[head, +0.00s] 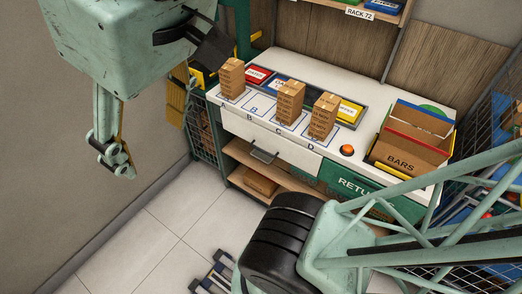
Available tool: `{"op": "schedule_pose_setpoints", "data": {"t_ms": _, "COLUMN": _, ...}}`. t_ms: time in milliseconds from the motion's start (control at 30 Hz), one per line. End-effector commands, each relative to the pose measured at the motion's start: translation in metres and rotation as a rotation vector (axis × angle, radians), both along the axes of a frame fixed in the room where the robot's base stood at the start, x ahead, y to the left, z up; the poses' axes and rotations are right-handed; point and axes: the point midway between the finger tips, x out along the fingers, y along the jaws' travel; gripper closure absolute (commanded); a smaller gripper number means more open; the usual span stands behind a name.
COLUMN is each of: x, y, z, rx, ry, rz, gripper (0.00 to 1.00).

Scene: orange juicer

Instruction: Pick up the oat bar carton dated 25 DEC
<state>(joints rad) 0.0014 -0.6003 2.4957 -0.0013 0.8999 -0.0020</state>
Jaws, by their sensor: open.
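Three brown oat bar cartons stand upright on the white counter (360,152): one at slot A (231,78), one at slot C (290,102) and one at slot D (323,116). Slot B (255,108) is empty. The print on the cartons is too small to read, so I cannot tell which is dated 25 DEC. My gripper (148,146) hangs open and empty at the upper left, close to the camera, left of the counter in the picture. Its far side is partly hidden by its own body.
A brown box marked BARS (410,152) stands at the counter's right. An orange button (347,151) is beside slot D. Coloured cards (258,74) lie in a tray behind the cartons. A shelf (345,4) hangs above. Another carton (260,182) sits below the counter.

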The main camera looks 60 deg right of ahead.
Motion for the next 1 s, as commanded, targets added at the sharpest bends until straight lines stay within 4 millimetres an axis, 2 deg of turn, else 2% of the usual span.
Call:
{"op": "schedule_pose_setpoints", "data": {"t_ms": 33, "x": -0.003, "y": -0.0003, "z": -0.0046, "rx": 0.003, "ry": 0.009, "rz": -0.006, "gripper": 0.44}}
{"op": "schedule_pose_setpoints", "data": {"t_ms": 800, "x": -0.0027, "y": -0.0005, "z": -0.0042, "rx": 0.002, "ry": 0.006, "rz": -0.005, "gripper": 0.42}}
{"op": "schedule_pose_setpoints", "data": {"t_ms": 1000, "x": -0.0028, "y": -0.0005, "z": -0.0119, "rx": 0.002, "ry": 0.006, "rz": -0.005, "gripper": 0.42}}
